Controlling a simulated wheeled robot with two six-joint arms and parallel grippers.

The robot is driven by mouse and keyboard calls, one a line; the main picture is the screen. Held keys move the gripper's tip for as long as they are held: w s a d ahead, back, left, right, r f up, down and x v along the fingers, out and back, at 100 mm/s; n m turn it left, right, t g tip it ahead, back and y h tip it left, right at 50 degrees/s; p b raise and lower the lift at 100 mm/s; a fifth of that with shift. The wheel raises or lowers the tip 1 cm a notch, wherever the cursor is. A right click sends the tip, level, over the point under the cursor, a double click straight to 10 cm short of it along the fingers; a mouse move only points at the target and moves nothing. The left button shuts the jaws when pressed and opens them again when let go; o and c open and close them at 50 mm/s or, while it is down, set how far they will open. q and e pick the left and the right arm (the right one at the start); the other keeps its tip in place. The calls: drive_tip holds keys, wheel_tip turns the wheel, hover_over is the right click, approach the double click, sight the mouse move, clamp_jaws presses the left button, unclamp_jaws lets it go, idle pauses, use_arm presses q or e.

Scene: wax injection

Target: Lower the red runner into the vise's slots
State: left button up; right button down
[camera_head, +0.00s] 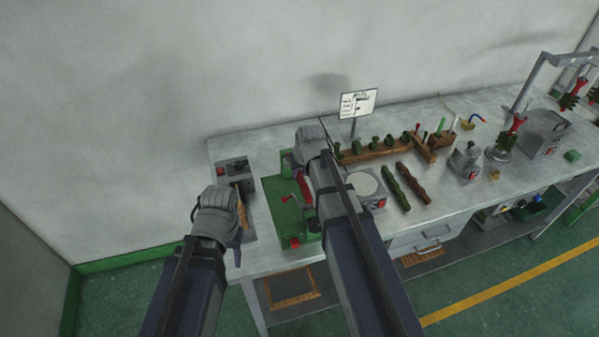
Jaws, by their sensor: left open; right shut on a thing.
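The green vise (282,210) stands on the bench near its left end, partly covered by my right arm. The red runner (304,188) shows as a red piece over the vise, just left of my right forearm; much of it is hidden. My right gripper (304,163) is above the back part of the vise and is shut on the runner; its fingertips are mostly hidden by the wrist. I cannot tell whether the runner touches the slots. My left gripper (236,212) is open, left of the vise near the bench's left edge.
A grey box (233,167) stands behind my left gripper. Right of the vise are a device with a round pale top (364,184), a wooden rack (375,151), and green (395,187) and brown (413,182) bars. A small sign (358,103) stands behind.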

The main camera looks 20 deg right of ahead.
sight(303, 182)
drive_tip(key=shift+f+b, duration=1.4)
drive_tip(key=shift+f, duration=0.05)
drive_tip(key=c, duration=0.6)
unclamp_jaws()
drive_tip(key=shift+r, duration=0.15)
drive_tip(key=p+v, duration=0.7)
drive_tip(key=shift+s+r, duration=0.15)
drive_tip(key=shift+r, duration=0.2)
drive_tip(key=shift+f, duration=0.1)
